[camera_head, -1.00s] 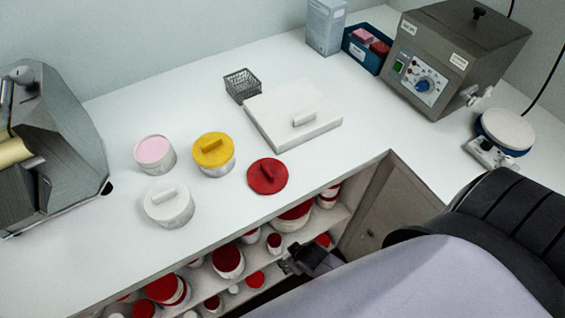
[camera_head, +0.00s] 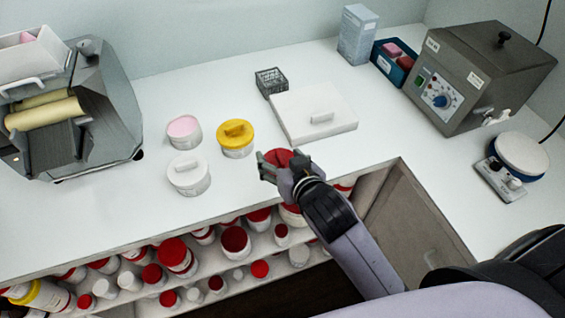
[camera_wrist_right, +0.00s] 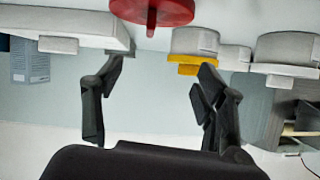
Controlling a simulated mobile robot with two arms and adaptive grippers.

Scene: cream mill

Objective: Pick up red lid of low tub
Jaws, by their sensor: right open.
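My right gripper (camera_head: 273,171) is at the lid's near side. Its fingers (camera_wrist_right: 158,70) are spread with nothing between them, and the lid lies beyond the tips. My left gripper is not in view.
A yellow-lidded tub (camera_head: 236,138) and a white-lidded tub (camera_head: 188,175) stand left of the lid. A white slab with a handle (camera_head: 313,115) lies behind it. A wire basket (camera_head: 270,82) is at the back. Shelves with red-lidded jars (camera_head: 177,255) are below the worktop edge.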

